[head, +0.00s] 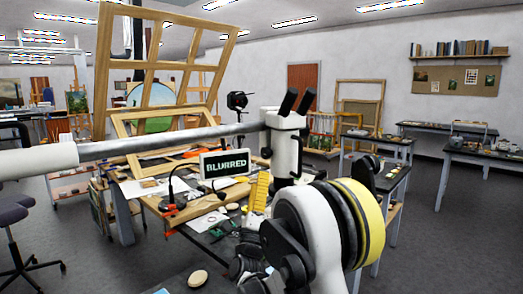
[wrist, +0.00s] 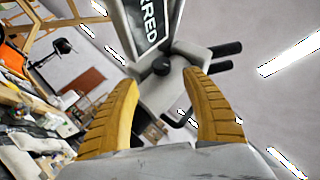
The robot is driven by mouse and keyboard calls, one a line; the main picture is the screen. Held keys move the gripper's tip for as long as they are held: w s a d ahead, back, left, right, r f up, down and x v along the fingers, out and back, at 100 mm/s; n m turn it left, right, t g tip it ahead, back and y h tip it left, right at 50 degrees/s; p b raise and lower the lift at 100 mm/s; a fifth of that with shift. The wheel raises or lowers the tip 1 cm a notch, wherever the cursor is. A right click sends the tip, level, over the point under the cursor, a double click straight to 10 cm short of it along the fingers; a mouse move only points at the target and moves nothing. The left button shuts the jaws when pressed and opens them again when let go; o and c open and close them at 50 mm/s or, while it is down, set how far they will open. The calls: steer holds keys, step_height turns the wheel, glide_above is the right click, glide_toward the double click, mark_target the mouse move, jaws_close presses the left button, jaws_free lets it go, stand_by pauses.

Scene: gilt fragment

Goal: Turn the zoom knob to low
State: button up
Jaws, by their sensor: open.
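The microscope (head: 286,140) is a white body with two dark eyepieces, held on a long grey boom, in the middle of the head view. A small screen (head: 224,163) beside it reads "BLURRED"; part of this screen also shows in the wrist view (wrist: 150,22). In the wrist view a round black knob (wrist: 161,66) sits on the microscope's pale body. My gripper (wrist: 160,79) is open, with its two yellow ribbed fingers on either side of the line to the knob. The knob appears just beyond the fingertips; contact cannot be told. Any zoom marks are unreadable.
A cluttered worktable (head: 180,205) with papers and tools lies below the microscope. A large wooden frame (head: 160,62) stands behind it. The boom (head: 180,146) crosses the left of the head view. Open floor (head: 440,235) lies to the right.

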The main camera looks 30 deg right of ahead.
mark_target(264, 155)
steer(key=b+x, duration=0.1)
steer(key=x, duration=0.9)
steer(key=shift+d+r, duration=0.15)
steer(key=shift+r, duration=0.05)
steer(key=c, duration=1.2)
